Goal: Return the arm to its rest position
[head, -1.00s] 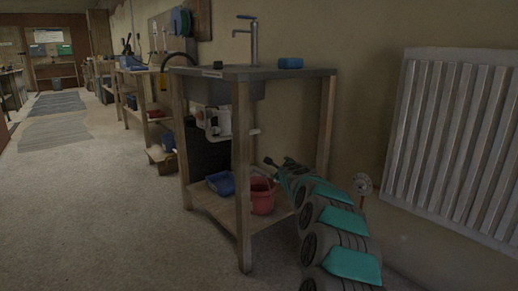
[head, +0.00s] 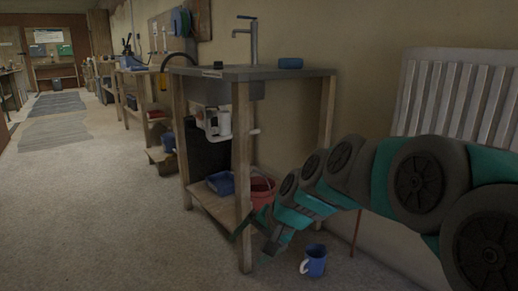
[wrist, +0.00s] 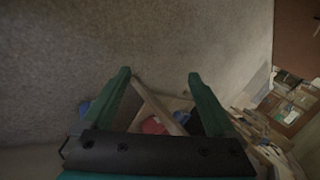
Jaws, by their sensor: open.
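My arm reaches in from the right side of the head view, bent low beside the wooden sink bench. My gripper (head: 254,242) is low by the bench's front leg, in front of the lower shelf. In the wrist view my gripper (wrist: 160,76) is open, with its two green fingers wide apart and nothing between them. A blue mug (head: 316,262) stands upright on the floor under my arm, apart from the gripper.
The sink bench (head: 242,170) has a red bucket (head: 262,190) and a blue container (head: 220,183) on its lower shelf. The bucket also shows in the wrist view (wrist: 153,125). A white radiator (head: 460,95) is on the right wall. Open floor (head: 100,210) lies to the left.

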